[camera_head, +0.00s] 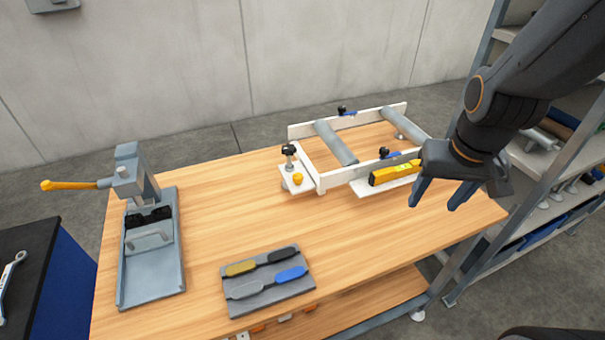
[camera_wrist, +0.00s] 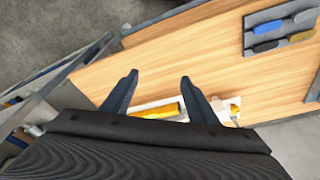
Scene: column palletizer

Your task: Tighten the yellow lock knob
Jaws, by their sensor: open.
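The yellow lock knob (camera_head: 297,179) is small and sits on a white plate at the left end of a white roller frame (camera_head: 345,177). A black knob on a post (camera_head: 288,151) stands just behind it. My gripper (camera_head: 432,206) is open and empty, its two blue fingers pointing down above the table's right part. It is well to the right of the yellow knob and apart from it. In the wrist view my gripper (camera_wrist: 159,76) shows its open fingers over the wood.
A yellow block (camera_head: 394,173) lies on a white plate at the frame's front right, close to my gripper. A grey tool tray (camera_head: 268,281) lies at the front. A grey press with an orange lever (camera_head: 136,190) stands left. Shelves (camera_head: 560,165) border the right side. The middle tabletop is clear.

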